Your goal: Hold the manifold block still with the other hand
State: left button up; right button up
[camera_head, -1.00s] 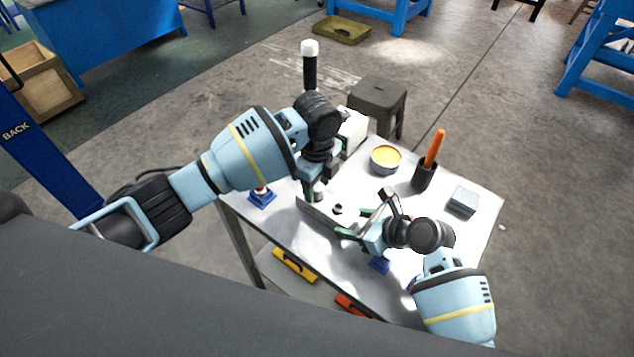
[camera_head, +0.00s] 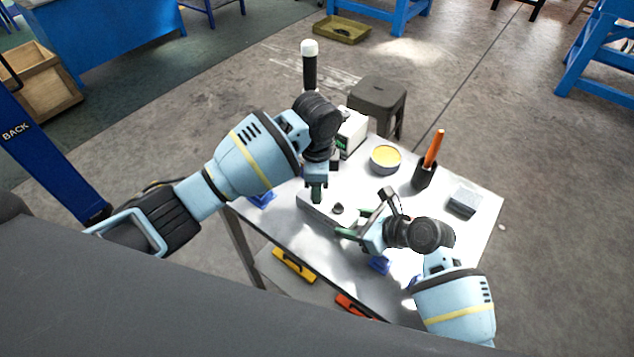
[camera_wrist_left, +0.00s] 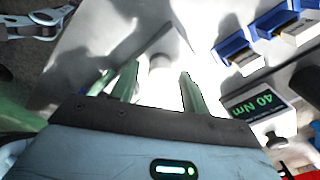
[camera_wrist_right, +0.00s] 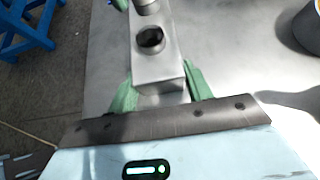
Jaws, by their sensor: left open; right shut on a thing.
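The manifold block (camera_head: 316,209), a long grey metal bar with a dark round port on top, lies on the table. It also shows in the right wrist view (camera_wrist_right: 160,74), with a dark port and a silver cylindrical part on its top. My right gripper (camera_head: 358,223) is shut on the block's near right end, one green finger on each side. My left gripper (camera_head: 317,194) is at the block's other end, fingers pointing down. In the left wrist view its green fingers (camera_wrist_left: 160,85) are apart, with a pale round part between and beyond them. Glare hides the contact there.
A white box (camera_head: 352,131), a tin with yellow contents (camera_head: 385,159), a black cup with an orange handle (camera_head: 424,176) and a grey block (camera_head: 463,201) stand farther back. A display reading 40 Nm (camera_wrist_left: 256,104) and blue holders (camera_wrist_left: 236,52) are near the left gripper.

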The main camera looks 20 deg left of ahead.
pick_arm(q)
jog(key=n, duration=0.3)
jog(key=shift+n, duration=0.3)
jog(key=shift+n, duration=0.4)
jog(key=n, duration=0.4)
grip_shut()
jog(key=m, duration=0.5)
